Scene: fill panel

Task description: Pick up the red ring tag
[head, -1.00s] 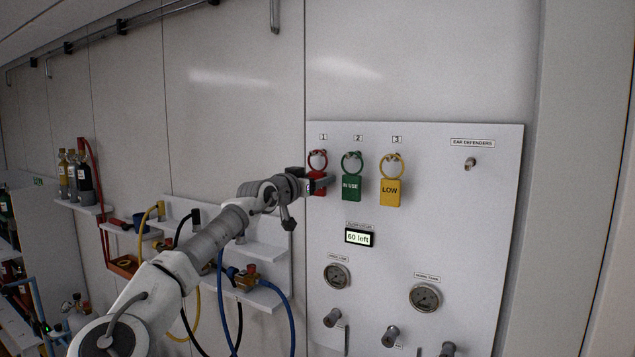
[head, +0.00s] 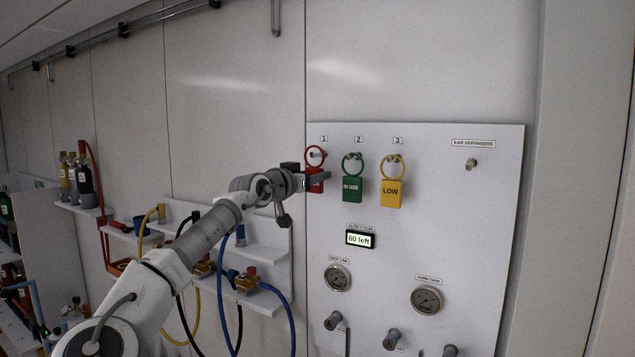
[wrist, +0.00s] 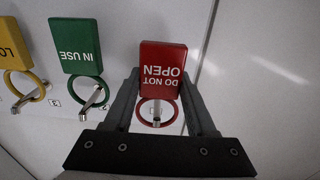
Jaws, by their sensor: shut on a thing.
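The red ring tag (head: 315,155) is at the peg under label 1, at the panel's upper left. My gripper (head: 318,178) reaches in from the left and is shut on the tag's red body, partly hiding it. In the wrist view the red tag (wrist: 162,62) appears upside down, reading DO NOT OPEN, between the two fingers of my gripper (wrist: 160,85). Its ring shows around the peg (wrist: 156,123) in that view; whether the ring is clear of the peg's tip I cannot tell.
The green IN USE tag (head: 353,188) and the yellow LOW tag (head: 391,192) hang on pegs close to the right. A display (head: 359,238) and gauges (head: 337,277) sit below. Shelves with hoses (head: 262,295) are at left. An empty peg (head: 471,164) is far right.

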